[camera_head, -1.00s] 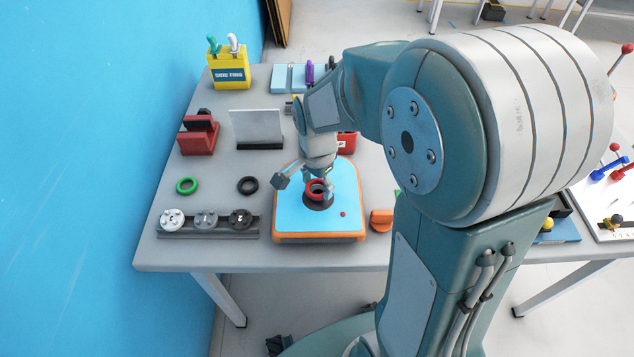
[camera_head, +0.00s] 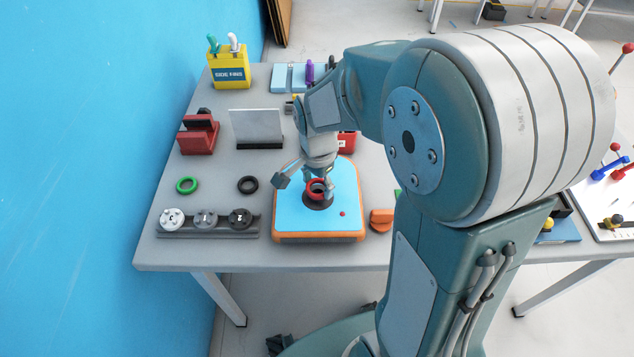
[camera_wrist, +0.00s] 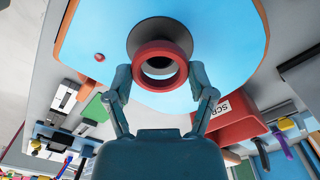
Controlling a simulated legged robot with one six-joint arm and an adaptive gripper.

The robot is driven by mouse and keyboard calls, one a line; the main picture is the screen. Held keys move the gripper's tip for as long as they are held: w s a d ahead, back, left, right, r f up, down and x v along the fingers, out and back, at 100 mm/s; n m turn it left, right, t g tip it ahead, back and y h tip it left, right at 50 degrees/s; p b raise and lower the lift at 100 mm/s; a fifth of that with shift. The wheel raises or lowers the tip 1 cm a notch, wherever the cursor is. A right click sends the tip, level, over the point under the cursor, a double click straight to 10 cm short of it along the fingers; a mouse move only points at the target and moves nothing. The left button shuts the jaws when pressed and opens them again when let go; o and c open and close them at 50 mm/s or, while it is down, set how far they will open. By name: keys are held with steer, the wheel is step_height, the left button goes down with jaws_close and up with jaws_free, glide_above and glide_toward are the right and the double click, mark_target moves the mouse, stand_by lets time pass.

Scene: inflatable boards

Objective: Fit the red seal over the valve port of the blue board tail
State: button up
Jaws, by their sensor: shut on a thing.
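The blue board tail (camera_head: 290,212) lies on the grey table with an orange rim, and its blue top also fills the upper wrist view (camera_wrist: 220,45). The dark round valve port (camera_head: 318,202) is in its middle; in the wrist view it shows as a dark disc (camera_wrist: 136,40) behind the seal. My gripper (camera_wrist: 160,82) is shut on the red seal (camera_wrist: 160,52), one finger on each side. The seal (camera_head: 316,186) is over the port area, seen against the dark disc. I cannot tell whether it touches the port or sits slightly above it.
A green ring (camera_head: 187,185) and a black ring (camera_head: 247,185) lie left of the board. A rack with round caps (camera_head: 207,222) is at the front left. An orange piece (camera_head: 381,220) is close right of the board. A red bin (camera_wrist: 235,118) stands behind the board.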

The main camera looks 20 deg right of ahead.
steer(key=shift+f, duration=1.2)
steer(key=o, duration=0.8)
step_height(320, 180, up, 12)
stand_by(0.4)
stand_by(0.4)
steer(key=s+r+n+t, duration=0.2)
steer(key=s+n, duration=0.2)
steer(key=s+r+n+t, duration=0.1)
steer(key=s+n, duration=0.3)
steer(key=s, duration=0.1)
steer(key=s+r+n+t, duration=0.2)
steer(key=s+n, duration=0.2)
steer(key=s, duration=0.1)
steer(key=shift+r+n+t, duration=0.3)
steer(key=shift+r, duration=0.05)
